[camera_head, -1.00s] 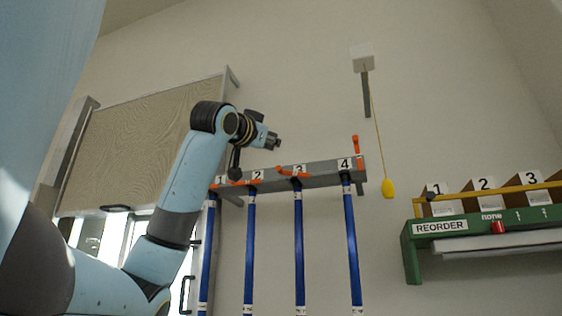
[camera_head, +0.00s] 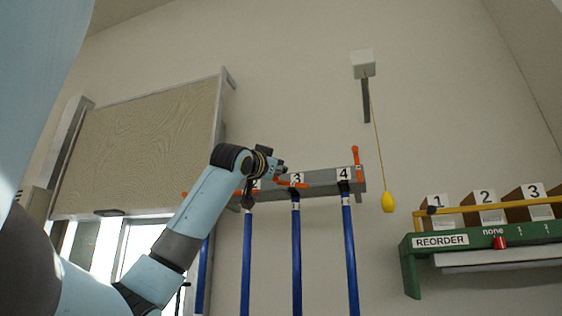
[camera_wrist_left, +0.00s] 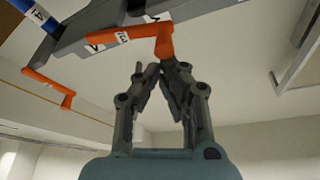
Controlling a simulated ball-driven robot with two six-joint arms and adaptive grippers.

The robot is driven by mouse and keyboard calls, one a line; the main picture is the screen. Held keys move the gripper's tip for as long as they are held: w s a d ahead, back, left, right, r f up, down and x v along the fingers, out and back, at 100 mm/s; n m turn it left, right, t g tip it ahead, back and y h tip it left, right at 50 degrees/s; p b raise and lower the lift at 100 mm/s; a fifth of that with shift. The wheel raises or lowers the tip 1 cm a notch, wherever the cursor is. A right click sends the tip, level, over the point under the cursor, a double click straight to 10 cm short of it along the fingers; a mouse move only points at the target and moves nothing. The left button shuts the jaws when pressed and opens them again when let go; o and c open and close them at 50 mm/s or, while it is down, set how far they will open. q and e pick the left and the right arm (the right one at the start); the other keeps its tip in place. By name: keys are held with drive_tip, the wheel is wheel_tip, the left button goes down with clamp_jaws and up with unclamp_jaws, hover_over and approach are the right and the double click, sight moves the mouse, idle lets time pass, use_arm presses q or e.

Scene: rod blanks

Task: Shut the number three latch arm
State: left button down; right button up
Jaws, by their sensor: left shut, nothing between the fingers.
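The grey rail (camera_head: 325,181) carries numbered labels and orange latch arms. The number three latch arm (camera_head: 292,184) lies roughly level across the rail beside the 3 label. The number four latch arm (camera_head: 356,160) stands upright at the rail's right end. My left gripper (camera_head: 282,168) is shut and empty, just above and left of the 3 label. In the wrist view, the left fingertips (camera_wrist_left: 164,70) are just below the end of an orange latch arm (camera_wrist_left: 145,36); I cannot tell whether they touch. Its label is hard to read. Another orange arm (camera_wrist_left: 48,88) projects at left. My right gripper is out of view.
Blue rods (camera_head: 350,255) hang below the rail. A yellow pull (camera_head: 389,202) hangs on a cord to the right. A green REORDER shelf (camera_head: 412,270) with numbered bins is at far right. A shuttered window (camera_head: 150,140) is at left.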

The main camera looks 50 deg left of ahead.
use_arm(q)
drive_tip(key=shift+w+d, duration=0.15)
drive_tip(key=shift+d, duration=0.05)
drive_tip(key=shift+f, duration=0.1)
drive_tip(key=n+b, duration=0.1)
drive_tip(key=a+f+n+y+b, duration=0.1)
drive_tip(key=b, duration=0.1)
drive_tip(key=shift+s+f, duration=0.3)
drive_tip(key=shift+s, duration=0.05)
